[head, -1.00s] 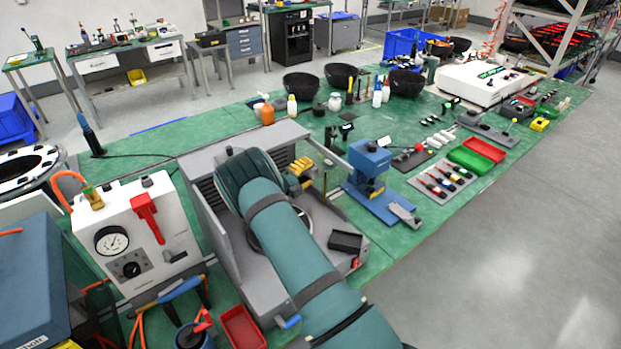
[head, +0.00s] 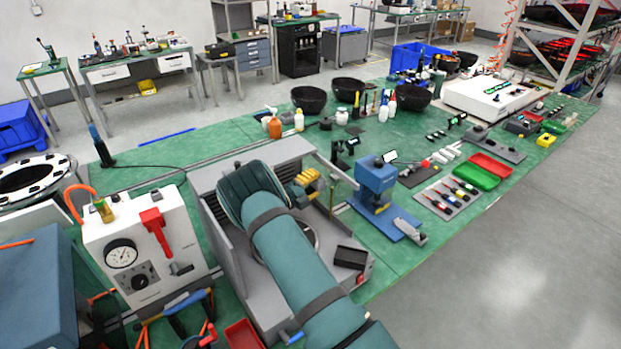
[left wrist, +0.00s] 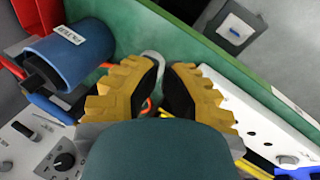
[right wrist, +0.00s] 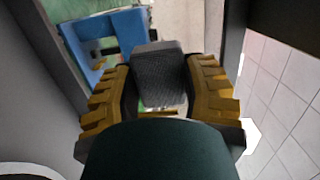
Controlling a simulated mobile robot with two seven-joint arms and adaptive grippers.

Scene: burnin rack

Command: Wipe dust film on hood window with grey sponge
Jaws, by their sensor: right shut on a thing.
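My right gripper (head: 306,184) is at the right side of the grey open-topped hood (head: 268,149), with my arm reaching across the hood. In the right wrist view, its yellow fingers (right wrist: 160,88) are shut on the dark grey sponge (right wrist: 160,75). The sponge is hidden in the head view. The hood window seems to be the thin-framed side beyond the fingers; I cannot make out a dust film or whether the sponge touches the pane. My left gripper (left wrist: 168,72) shows only in its wrist view, fingers apart and empty, above the bench.
A blue press (head: 376,180) stands just right of the hood. A small black tray (head: 350,257) lies on the hood's front right part. A white gauge box (head: 140,245) stands close on the left. A blue filter cylinder (left wrist: 72,50) is near my left gripper. Green bench behind is partly clear.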

